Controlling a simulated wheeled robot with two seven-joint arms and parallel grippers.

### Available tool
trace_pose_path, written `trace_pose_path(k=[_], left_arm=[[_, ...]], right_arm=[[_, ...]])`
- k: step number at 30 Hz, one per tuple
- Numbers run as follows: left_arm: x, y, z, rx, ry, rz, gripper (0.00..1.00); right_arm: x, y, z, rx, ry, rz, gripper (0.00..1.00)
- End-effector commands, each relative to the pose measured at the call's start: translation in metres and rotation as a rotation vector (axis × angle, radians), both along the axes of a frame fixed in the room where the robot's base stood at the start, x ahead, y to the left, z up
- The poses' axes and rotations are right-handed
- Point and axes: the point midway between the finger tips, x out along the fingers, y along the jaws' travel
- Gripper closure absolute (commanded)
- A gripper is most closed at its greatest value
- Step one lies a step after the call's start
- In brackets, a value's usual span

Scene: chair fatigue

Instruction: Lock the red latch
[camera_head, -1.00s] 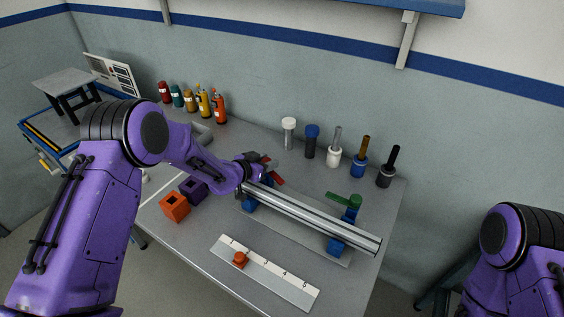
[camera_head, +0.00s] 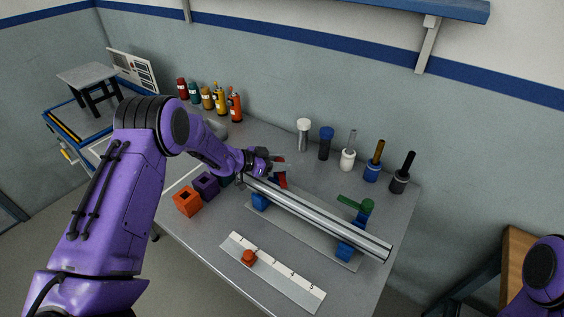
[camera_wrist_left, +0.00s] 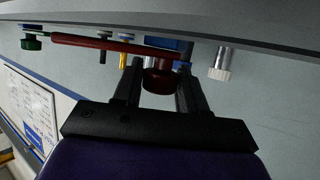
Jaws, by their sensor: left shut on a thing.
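The red latch (camera_head: 282,179) is at the far left end of a silver tube (camera_head: 320,216) lying on blue supports. My left gripper (camera_head: 279,161) is at this latch and partly hides it. In the left wrist view, the fingers (camera_wrist_left: 160,82) are shut on the round red knob of the latch (camera_wrist_left: 157,84), and its long red bar runs off to the left. My right gripper is out of view; only part of my right arm shows at the right edge.
Several capped tools, including a white-handled one (camera_head: 347,160), stand behind the tube. Bottles (camera_head: 220,100) are at the back left. An orange block (camera_head: 187,201) and a purple block (camera_head: 206,185) lie left. A numbered strip (camera_head: 285,278) with an orange knob lies in front.

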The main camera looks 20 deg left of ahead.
Motion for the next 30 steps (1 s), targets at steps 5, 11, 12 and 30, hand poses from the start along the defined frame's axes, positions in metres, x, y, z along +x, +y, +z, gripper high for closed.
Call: trace_pose_path(k=[5,11,12,30], left_arm=[[0.001,0.0,0.001,0.001,-0.004,0.001,1.0],[0.001,0.0,0.001,0.002,-0.003,0.001,0.37],[0.001,0.0,0.001,0.002,-0.003,0.001,0.37],[-0.059,0.053,0.033,0.001,-0.004,0.003,0.37]], right_arm=[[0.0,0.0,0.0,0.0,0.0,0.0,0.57],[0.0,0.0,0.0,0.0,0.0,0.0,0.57],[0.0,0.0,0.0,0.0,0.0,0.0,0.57],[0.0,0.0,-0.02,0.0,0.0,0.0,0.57]])
